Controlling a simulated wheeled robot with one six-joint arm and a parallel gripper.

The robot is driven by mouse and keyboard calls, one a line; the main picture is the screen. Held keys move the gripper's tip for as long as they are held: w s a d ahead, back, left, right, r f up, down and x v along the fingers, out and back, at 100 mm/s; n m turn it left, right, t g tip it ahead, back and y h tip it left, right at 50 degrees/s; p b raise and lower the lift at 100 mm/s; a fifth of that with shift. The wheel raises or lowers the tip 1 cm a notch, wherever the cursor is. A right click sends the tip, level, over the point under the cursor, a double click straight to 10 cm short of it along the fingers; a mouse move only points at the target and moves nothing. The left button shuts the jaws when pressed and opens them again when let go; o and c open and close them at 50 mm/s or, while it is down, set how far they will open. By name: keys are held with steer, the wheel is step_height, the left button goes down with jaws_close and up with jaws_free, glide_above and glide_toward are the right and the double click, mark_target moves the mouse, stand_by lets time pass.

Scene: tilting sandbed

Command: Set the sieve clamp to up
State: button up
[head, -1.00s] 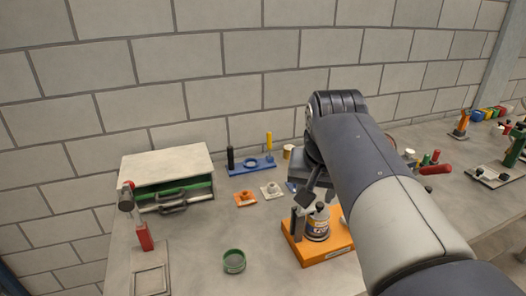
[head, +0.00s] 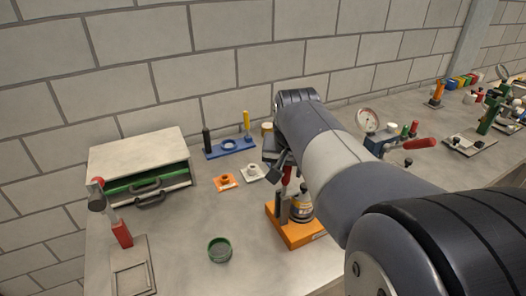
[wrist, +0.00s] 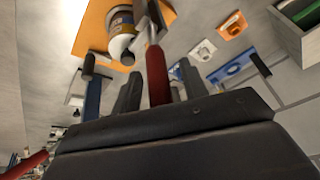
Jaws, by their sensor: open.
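The clamp with a red handle (head: 287,174) stands on an orange base (head: 291,233) beside a labelled jar (head: 302,207). I take this for the sieve clamp. Its red handle also shows in the wrist view (wrist: 157,76), along with the orange base (wrist: 88,28) and the jar (wrist: 121,20). My gripper (head: 279,166) is over the back of the base. In the wrist view my gripper (wrist: 160,72) is open, with the red handle between its two fingers. Whether a finger touches the handle I cannot tell.
A green ring-shaped sieve (head: 220,250) lies left of the base. Orange (head: 225,183) and white (head: 251,174) small parts and a blue holder (head: 229,147) lie behind. A drawer box (head: 140,160) stands left. A gauge device (head: 372,133) is close right of my arm.

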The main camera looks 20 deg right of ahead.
steer(key=shift+w+f, duration=0.1)
steer(key=shift+f, duration=0.25)
steer(key=shift+c, duration=0.3)
jaws_close()
